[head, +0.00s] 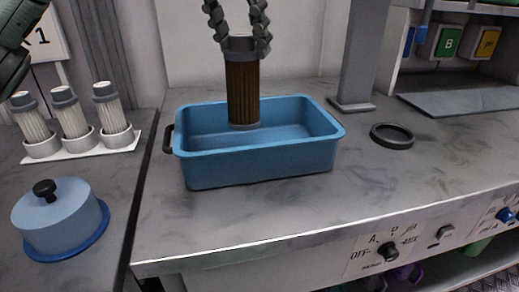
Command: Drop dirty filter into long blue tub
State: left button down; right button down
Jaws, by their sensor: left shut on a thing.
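A brown, pleated dirty filter (243,92) with grey end caps hangs upright in the head view. My left gripper (240,40) comes down from the top and is shut on its upper cap. The filter's lower end is over or inside the long blue tub (262,168). I cannot tell whether it touches the tub floor. The tub stands on the grey counter, has a dark handle on its left end, and its visible floor is empty. My right gripper is not in view.
Several white filters (73,120) stand in cups on a white tray (95,147) at left. A blue lidded pot (60,217) stands in front of them. A dark ring (392,136) lies right of the tub, near a grey post (359,60). The counter's front right is clear.

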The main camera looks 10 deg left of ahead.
pick_arm(q)
jog(key=shift+f, duration=0.15)
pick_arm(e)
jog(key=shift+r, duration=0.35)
pick_arm(q)
jog(key=c, duration=0.6)
grip_release()
jog(key=shift+c, duration=0.2)
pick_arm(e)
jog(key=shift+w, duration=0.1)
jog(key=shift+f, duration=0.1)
pick_arm(q)
jog(key=v, duration=1.2)
